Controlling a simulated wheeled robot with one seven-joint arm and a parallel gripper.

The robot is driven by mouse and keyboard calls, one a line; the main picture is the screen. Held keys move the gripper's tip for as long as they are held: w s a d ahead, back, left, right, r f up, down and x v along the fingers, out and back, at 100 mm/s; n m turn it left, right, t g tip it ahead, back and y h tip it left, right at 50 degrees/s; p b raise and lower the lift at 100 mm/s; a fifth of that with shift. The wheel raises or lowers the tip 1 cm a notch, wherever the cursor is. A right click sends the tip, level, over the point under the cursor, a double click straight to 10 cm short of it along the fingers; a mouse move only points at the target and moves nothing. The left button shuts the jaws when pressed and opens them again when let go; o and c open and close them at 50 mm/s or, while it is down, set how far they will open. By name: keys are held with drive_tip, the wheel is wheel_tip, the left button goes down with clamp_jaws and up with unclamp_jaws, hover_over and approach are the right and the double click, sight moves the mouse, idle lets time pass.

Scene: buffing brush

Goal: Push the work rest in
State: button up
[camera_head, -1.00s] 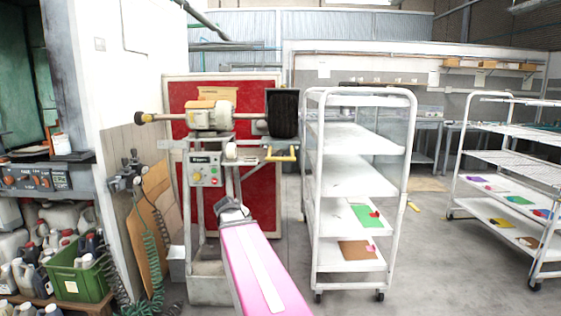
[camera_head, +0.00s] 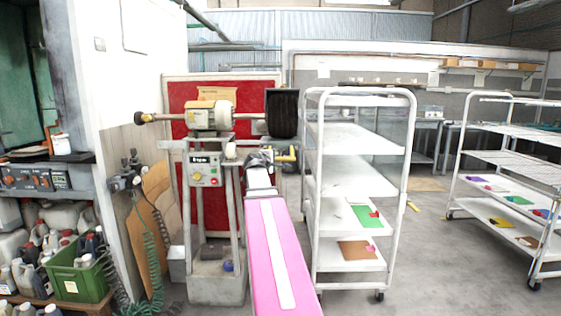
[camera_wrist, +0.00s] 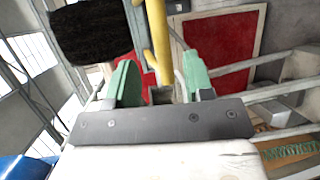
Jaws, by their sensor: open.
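The buffing machine (camera_head: 205,168) stands against a red panel, with the dark round brush (camera_head: 282,112) at the right end of its shaft. The work rest, a yellow bar (camera_head: 286,157), sits below the brush and is partly hidden behind my gripper (camera_head: 262,158). In the wrist view, the yellow work rest (camera_wrist: 160,40) runs down from the top edge toward the gap between the green fingers of my open gripper (camera_wrist: 160,85). The brush (camera_wrist: 90,32) is at upper left there. I cannot tell whether a finger touches the rest.
A white shelf trolley (camera_head: 355,180) stands close to the right of my arm. A second trolley (camera_head: 510,170) is farther right. Green coiled hoses (camera_head: 150,240) and a green crate (camera_head: 78,280) are at left. Bare floor (camera_head: 430,260) lies between the trolleys.

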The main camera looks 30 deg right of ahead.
sight(280, 159)
drive_tip(key=x, duration=0.8)
